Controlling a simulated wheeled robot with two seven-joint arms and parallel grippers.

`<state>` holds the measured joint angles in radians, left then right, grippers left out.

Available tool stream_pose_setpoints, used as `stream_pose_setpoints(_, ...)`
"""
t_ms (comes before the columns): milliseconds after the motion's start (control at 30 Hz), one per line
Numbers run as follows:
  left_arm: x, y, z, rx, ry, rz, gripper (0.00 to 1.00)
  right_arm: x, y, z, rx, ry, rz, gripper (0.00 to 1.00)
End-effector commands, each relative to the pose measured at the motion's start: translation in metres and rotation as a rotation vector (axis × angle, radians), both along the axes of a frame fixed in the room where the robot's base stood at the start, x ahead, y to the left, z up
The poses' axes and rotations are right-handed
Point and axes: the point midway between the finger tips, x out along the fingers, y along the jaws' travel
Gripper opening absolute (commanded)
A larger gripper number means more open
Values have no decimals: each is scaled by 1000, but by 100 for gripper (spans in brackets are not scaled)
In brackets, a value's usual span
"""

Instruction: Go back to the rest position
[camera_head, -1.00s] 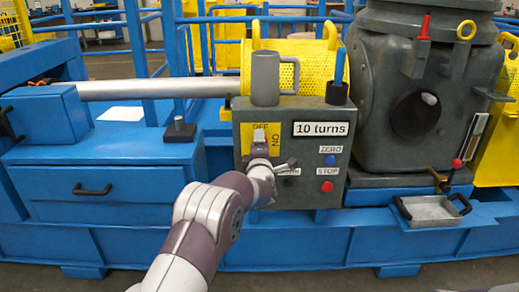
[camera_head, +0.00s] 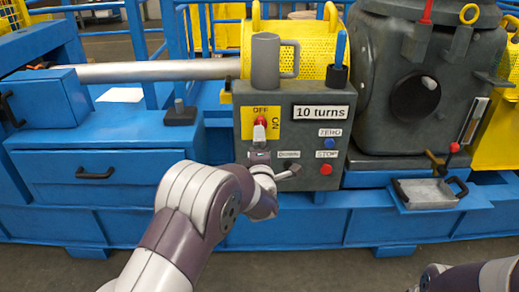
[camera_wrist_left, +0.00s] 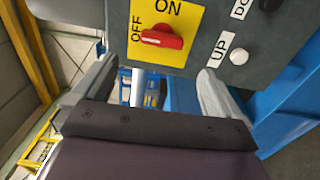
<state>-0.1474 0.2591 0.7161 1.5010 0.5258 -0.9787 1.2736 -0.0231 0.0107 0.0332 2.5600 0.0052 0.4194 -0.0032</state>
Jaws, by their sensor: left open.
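My left gripper (camera_head: 276,150) is open in front of the grey control box (camera_head: 223,130), with its fingers apart and nothing between them. It also shows in the left wrist view (camera_wrist_left: 158,68), a little away from the panel. A red rotary switch (camera_head: 260,121) on a yellow plate (camera_head: 285,114) is just beyond one finger; in the left wrist view the switch (camera_wrist_left: 162,39) is clear of the fingers, its long side lined up with OFF. Part of my right arm (camera_head: 470,279) shows at the lower right; its gripper is not in view.
A grey mug (camera_head: 265,62) and a dark holder with a blue-handled tool (camera_head: 339,60) stand on the box. A red button (camera_head: 326,170) is right of the gripper.

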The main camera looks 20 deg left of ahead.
Motion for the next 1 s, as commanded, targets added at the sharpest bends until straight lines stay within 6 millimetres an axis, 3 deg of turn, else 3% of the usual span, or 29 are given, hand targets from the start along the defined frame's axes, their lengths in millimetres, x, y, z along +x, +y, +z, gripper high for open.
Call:
stream_pose_setpoints(200,-26,-7,0,0,-1,0,100,0,0,6,0,0,0,0)
stream_pose_setpoints(533,-27,-7,-1,21,7,0,100,0,0,6,0,0,0,0)
stream_pose_setpoints(600,-26,-13,-16,110,105,-33,100,0,0,6,0,0,0,0)
stream_pose_setpoints(667,-34,-25,-51,241,284,-121,100,0,0,6,0,0,0,0)
stream_pose_setpoints(733,-65,-44,-96,463,566,-325,100,0,0,6,0,0,0,0)
stream_pose_setpoints(800,-118,-54,-128,697,823,-585,100,0,0,6,0,0,0,0)
stream_pose_setpoints(900,-193,-51,-148,925,1056,-905,100,0,0,6,0,0,0,0)
stream_pose_setpoints(1000,-258,-41,-150,1061,1195,-1157,100,0,0,6,0,0,0,0)
